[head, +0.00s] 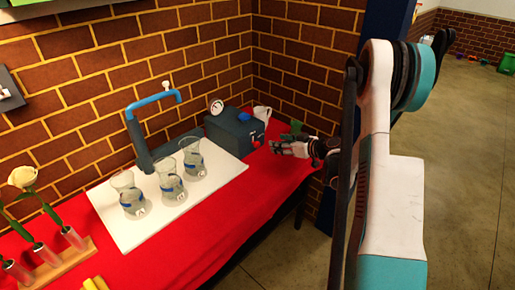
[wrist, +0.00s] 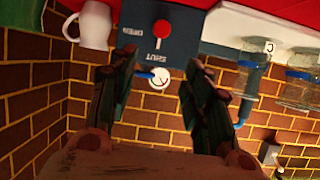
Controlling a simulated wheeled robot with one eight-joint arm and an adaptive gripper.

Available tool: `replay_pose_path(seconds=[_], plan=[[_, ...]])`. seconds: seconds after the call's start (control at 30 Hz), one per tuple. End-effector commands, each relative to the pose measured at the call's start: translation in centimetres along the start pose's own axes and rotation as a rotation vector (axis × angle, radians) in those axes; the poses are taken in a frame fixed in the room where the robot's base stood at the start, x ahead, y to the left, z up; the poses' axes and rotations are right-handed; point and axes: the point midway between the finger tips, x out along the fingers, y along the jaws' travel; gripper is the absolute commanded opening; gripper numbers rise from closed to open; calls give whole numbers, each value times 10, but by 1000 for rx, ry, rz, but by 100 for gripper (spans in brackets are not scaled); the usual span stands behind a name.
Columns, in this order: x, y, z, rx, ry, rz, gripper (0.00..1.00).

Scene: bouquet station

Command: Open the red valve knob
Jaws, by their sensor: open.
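The red valve knob (head: 256,144) is on the front face of a dark blue-grey box (head: 222,138) on the red-covered table. In the wrist view, which is upside down, the red knob (wrist: 162,33) has a short stem pointing down toward the word SHUT. The word OPEN is to its left. My gripper (head: 273,147) is in front of the box face, at the right end of the table. In the wrist view my gripper (wrist: 162,58) is open and empty. The knob shows between and beyond the fingertips, and I see no contact.
A white mug (head: 263,113) and a green item (head: 297,127) stand by the box near the brick corner. A gauge (head: 217,107) and blue knob (head: 243,116) top the box. Several glass vases stand on a white board (head: 218,180) under a blue spout (head: 152,101).

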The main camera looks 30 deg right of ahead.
Motion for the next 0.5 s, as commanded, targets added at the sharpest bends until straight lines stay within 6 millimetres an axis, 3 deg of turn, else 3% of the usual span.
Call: replay_pose_path(seconds=[0.1, 0.27, 0.5], plan=[[-1, 6, 16, -33, -4, -7, 45], [8, 6, 20, -43, -5, -12, 45], [49, 4, 22, -43, -6, -13, 45]])
